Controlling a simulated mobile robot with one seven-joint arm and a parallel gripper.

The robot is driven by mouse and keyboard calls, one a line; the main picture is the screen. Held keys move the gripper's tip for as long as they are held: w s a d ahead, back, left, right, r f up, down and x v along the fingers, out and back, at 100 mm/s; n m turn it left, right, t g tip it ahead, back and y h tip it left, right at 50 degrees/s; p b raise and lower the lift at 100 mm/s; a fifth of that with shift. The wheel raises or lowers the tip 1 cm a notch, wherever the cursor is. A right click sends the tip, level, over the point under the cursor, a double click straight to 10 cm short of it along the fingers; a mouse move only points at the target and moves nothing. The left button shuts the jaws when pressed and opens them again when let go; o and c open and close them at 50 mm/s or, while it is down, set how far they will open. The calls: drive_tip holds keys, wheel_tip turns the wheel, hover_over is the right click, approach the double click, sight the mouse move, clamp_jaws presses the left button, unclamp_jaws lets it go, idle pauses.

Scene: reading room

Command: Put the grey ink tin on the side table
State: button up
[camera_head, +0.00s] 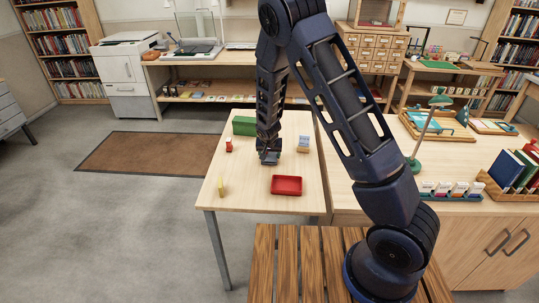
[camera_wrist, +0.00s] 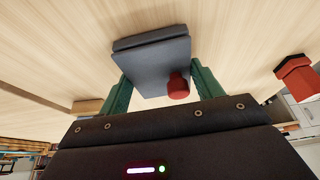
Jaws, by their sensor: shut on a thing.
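The grey ink tin (camera_wrist: 148,62) is a flat-faced dark grey box with a round red cap on it. My gripper (camera_wrist: 160,82) is shut on it, with one green finger on each side. In the head view my gripper (camera_head: 268,154) points down over the middle of a pale wooden table (camera_head: 245,192), low near its top. I cannot tell whether the tin touches the wood. The tin is mostly hidden by my gripper in the head view. No label shows which surface is the side table.
On the table are a red tray (camera_head: 286,186), a green box (camera_head: 244,125), a small red item (camera_head: 229,145), a yellow item (camera_head: 221,186) and a pale block with a blue-grey top (camera_head: 303,144). A desk with a green lamp (camera_head: 425,135) adjoins on the right.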

drive_tip(key=o, duration=1.3)
drive_tip(key=v, duration=1.2)
drive_tip(key=shift+s+r, duration=0.1)
drive_tip(key=s+d+r, duration=0.3)
drive_tip(key=d+r, duration=0.6)
drive_tip(key=d, duration=0.2)
drive_tip(key=s+d+r, duration=0.4)
drive_tip(key=d+r, duration=0.5)
drive_tip(key=d, duration=0.2)
drive_tip(key=s+d+r, duration=0.3)
drive_tip(key=s+d, duration=0.1)
drive_tip(key=s, duration=0.2)
drive_tip(key=s+d+r, duration=0.3)
drive_tip(key=s+d, duration=0.1)
drive_tip(key=s, duration=0.3)
drive_tip(key=s+d+r, duration=0.3)
drive_tip(key=s+d, duration=0.1)
drive_tip(key=s, duration=0.2)
drive_tip(key=shift+s+r, duration=0.1)
drive_tip(key=shift+s, duration=0.3)
